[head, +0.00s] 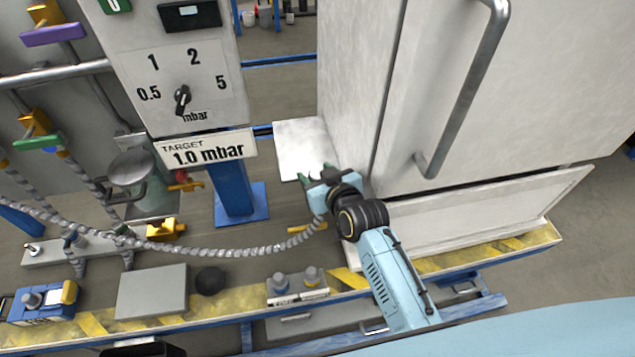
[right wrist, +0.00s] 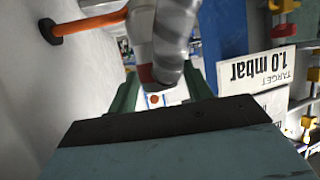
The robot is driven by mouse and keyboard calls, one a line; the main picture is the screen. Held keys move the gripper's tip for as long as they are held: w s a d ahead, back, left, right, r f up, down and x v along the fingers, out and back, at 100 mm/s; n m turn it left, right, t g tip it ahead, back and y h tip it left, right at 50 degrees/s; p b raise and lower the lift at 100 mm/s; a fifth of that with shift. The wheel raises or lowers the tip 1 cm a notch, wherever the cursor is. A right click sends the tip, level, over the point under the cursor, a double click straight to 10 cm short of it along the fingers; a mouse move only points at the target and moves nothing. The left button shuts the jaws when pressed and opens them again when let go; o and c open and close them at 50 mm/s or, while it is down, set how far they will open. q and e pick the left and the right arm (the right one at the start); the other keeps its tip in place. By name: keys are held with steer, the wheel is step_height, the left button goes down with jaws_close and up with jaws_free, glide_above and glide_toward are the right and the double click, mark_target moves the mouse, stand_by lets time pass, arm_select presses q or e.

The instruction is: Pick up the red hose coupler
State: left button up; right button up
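My right gripper (head: 315,173) is in front of the white cabinet in the head view. In the right wrist view, its green fingers (right wrist: 163,88) stand on either side of the end of a grey ribbed hose (right wrist: 172,30). A red band, the visible part of the red hose coupler (right wrist: 146,73), shows between the fingertips, and the gripper looks shut on it. The rest of the coupler is hidden. In the head view the hose (head: 225,253) sags from the left and rises to my right gripper, where its end is hidden. My left gripper is not in view.
The white cabinet (head: 350,80) with a long metal handle (head: 470,85) is close on the right. A gauge panel (head: 180,85) and a "1.0 mbar" target sign (head: 207,151) stand to the left.

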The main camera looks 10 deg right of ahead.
steer(key=c, duration=0.9)
